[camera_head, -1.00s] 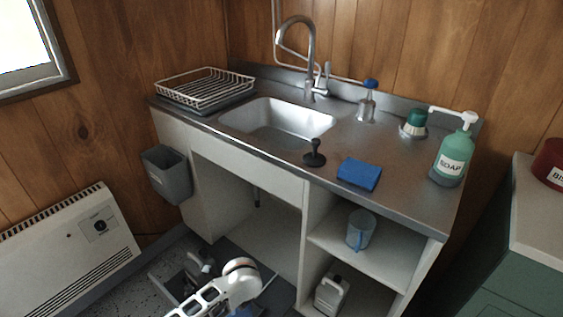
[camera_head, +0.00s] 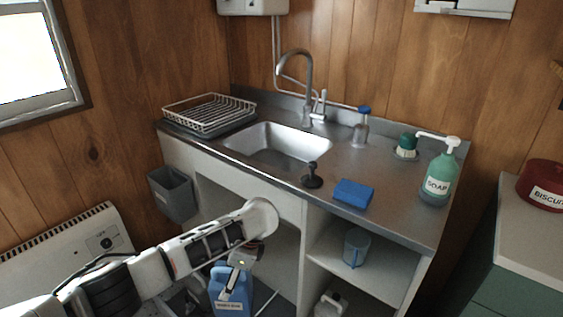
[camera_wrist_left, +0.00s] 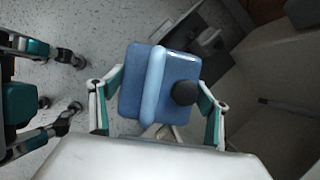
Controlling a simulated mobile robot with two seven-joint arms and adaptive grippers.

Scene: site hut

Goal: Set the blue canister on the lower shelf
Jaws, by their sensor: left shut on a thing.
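The blue canister (camera_head: 231,292) hangs upright in front of the sink unit's open left bay, with a pale label on its front. My left gripper (camera_head: 240,262) is shut on its top. In the left wrist view the canister (camera_wrist_left: 132,85) is seen from above, its lighter blue handle and dark round cap between the two fingers of the gripper (camera_wrist_left: 160,100). The right bay of the unit has a shelf (camera_head: 378,272) bearing a blue-grey jug (camera_head: 356,247). Below it, a white canister (camera_head: 331,304) stands in the lower space, partly cut off by the picture edge. My right gripper is not in view.
The worktop above holds a dish rack (camera_head: 208,114), a black plunger-like item (camera_head: 312,177), a blue cloth or sponge (camera_head: 353,193) and a soap bottle (camera_head: 440,177). A grey bin (camera_head: 172,193) hangs on the unit's left side. A green cabinet (camera_head: 490,290) stands right.

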